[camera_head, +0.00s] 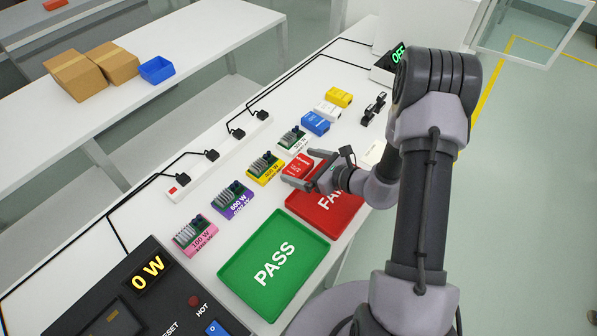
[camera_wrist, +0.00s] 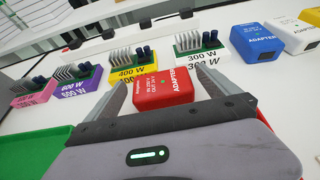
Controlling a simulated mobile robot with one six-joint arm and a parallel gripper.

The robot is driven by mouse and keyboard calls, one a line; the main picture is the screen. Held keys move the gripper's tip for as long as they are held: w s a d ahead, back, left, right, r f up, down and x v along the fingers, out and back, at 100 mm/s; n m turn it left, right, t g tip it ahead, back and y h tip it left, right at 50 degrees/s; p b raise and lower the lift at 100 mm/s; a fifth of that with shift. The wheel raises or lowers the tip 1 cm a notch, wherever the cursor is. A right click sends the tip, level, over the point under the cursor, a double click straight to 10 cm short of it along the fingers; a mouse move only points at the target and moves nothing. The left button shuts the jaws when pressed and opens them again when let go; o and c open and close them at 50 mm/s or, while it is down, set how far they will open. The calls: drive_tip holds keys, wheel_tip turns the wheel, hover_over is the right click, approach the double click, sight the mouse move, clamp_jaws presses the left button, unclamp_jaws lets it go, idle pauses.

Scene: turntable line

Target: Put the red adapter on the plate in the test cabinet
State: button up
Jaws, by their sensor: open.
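The red adapter (camera_head: 301,166) lies on the white table just beyond the red FAIL tray. In the wrist view the red adapter (camera_wrist: 163,88) sits between the fingers of my gripper (camera_wrist: 159,78), with its label upward. My gripper (camera_head: 304,168) is open, one finger on each side of the adapter; I cannot tell whether they touch it. A white cabinet (camera_head: 425,22), likely the test cabinet, stands at the far end of the table, partly behind my arm. A framed glass door (camera_head: 530,28) stands out at its right. The plate inside is not visible.
The red FAIL tray (camera_head: 318,212) and green PASS tray (camera_head: 237,268) lie nearby. The 400 W board (camera_head: 265,168) and 300 W board (camera_head: 293,140) stand close behind the adapter. Blue (camera_head: 315,123), white (camera_head: 327,110) and yellow (camera_head: 338,97) adapters lie farther along. An OFF display (camera_head: 398,53) stands by the cabinet.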

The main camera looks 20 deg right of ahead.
sight(297, 164)
drive_tip(key=shift+x, duration=1.2)
drive_tip(key=c, duration=1.7)
drive_tip(key=shift+r, duration=0.2)
drive_tip(key=shift+c, duration=0.2)
wheel_tip(297, 164, up, 4)
drive_tip(key=shift+f+p, duration=0.15)
drive_tip(key=shift+p, duration=1)
drive_tip(key=s, duration=0.5)
drive_tip(key=s+p, duration=0.1)
drive_tip(key=s, duration=0.4)
drive_tip(key=s+r+p, duration=0.1)
drive_tip(key=s, duration=0.5)
drive_tip(key=shift+a, duration=0.2)
drive_tip(key=w+a+r+n+g+y, duration=0.1)
drive_tip(key=w+r+n+g+y, duration=0.2)
drive_tip(key=w+r, duration=0.5)
drive_tip(key=shift+w+r+n, duration=0.3)
drive_tip(key=shift+r, duration=0.3)
drive_tip(key=shift+a, duration=0.1)
